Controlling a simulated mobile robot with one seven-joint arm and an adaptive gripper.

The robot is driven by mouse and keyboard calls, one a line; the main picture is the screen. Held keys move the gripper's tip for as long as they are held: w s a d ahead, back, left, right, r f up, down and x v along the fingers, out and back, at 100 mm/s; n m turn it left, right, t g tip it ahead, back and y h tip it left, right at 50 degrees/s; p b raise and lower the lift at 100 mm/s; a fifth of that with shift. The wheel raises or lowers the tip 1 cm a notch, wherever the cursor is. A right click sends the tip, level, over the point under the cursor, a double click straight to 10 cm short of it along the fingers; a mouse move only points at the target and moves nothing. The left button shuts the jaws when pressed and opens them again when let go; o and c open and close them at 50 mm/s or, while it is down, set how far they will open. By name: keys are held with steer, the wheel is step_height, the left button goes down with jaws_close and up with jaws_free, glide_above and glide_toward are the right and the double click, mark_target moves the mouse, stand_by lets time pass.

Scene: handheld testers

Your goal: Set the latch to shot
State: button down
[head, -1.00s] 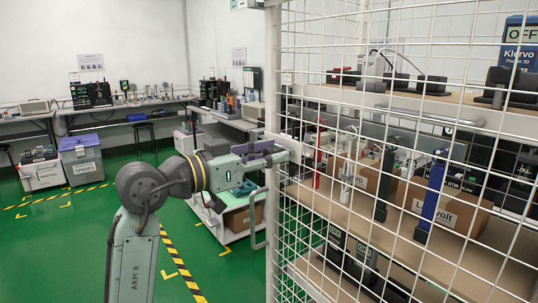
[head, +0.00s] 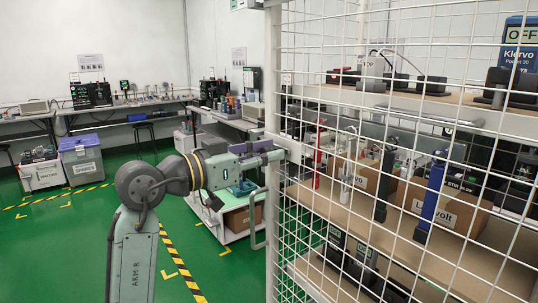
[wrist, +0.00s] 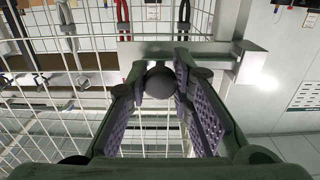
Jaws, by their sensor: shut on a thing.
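The latch shows in the wrist view as a grey bar (wrist: 215,56) across the mesh door, with a dark round knob (wrist: 160,83) in front of it. My gripper (wrist: 160,68) is shut on this knob, with one purple-padded finger on each side. In the head view my gripper (head: 273,156) is at the door's left edge, beside a pale latch part (head: 292,149). The fingers hide the knob there. I cannot read the latch's setting.
The white mesh door (head: 400,150) covers shelves (head: 345,205) with handheld testers and cardboard boxes. A trolley (head: 232,232) stands behind my gripper. Benches line the back wall.

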steer(key=w+a, duration=0.2)
steer(key=w, duration=0.1)
steer(key=shift+w+a+r, duration=0.1)
steer(key=shift+w+a, duration=0.15)
steer(key=shift+a, duration=0.1)
steer(key=c, duration=1.4)
jaws_free()
steer(key=shift+w, duration=0.1)
steer(key=v, duration=1.2)
